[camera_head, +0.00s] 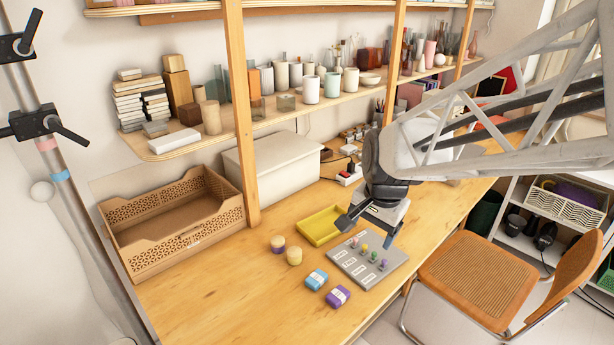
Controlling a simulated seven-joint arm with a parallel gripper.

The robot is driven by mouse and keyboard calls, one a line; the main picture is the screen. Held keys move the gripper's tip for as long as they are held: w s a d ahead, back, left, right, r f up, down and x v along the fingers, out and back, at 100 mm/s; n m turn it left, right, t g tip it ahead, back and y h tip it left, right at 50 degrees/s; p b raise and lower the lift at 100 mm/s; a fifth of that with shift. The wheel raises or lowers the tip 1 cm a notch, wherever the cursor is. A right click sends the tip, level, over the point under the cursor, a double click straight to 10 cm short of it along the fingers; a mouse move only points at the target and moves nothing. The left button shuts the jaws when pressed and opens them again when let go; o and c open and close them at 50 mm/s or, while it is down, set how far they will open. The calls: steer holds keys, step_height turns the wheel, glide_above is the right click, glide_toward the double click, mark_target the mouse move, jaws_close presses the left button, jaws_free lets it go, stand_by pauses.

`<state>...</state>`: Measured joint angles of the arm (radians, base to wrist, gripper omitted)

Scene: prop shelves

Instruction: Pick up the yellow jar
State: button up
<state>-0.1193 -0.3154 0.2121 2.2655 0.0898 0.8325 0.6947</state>
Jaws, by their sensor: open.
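The pale yellow jar (294,257) stands upright on the wooden table, left of centre. My gripper (367,231) is to the right of both jars, over the area between the yellow tray and the grey board. Its two dark fingers are spread apart, with nothing seen between them. It is clear of the yellow jar.
A yellow tray (312,237) lies behind the jars. A brown crate (165,255) stands left. A shelf post (240,120) rises behind.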

steer(key=w+a+f+m, duration=0.5)
steer(key=w+a+f, duration=0.35)
steer(key=w, duration=0.35)
steer(key=m+g, duration=0.2)
steer(key=m, duration=0.3)
glide_above(295, 251)
steer(key=shift+y, duration=0.4)
steer(key=f, duration=1.1)
steer(key=shift+d+f, duration=0.35)
steer(key=shift+f, duration=0.15)
steer(key=shift+a+f, duration=0.15)
steer(key=shift+f, duration=1.05)
steer(key=shift+f, duration=0.1)
steer(key=shift+a+f, duration=0.2)
steer(key=shift+f, duration=1.05)
steer(key=shift+a+f, duration=0.15)
steer(key=shift+f, duration=1.05)
steer(key=shift+c, duration=0.3)
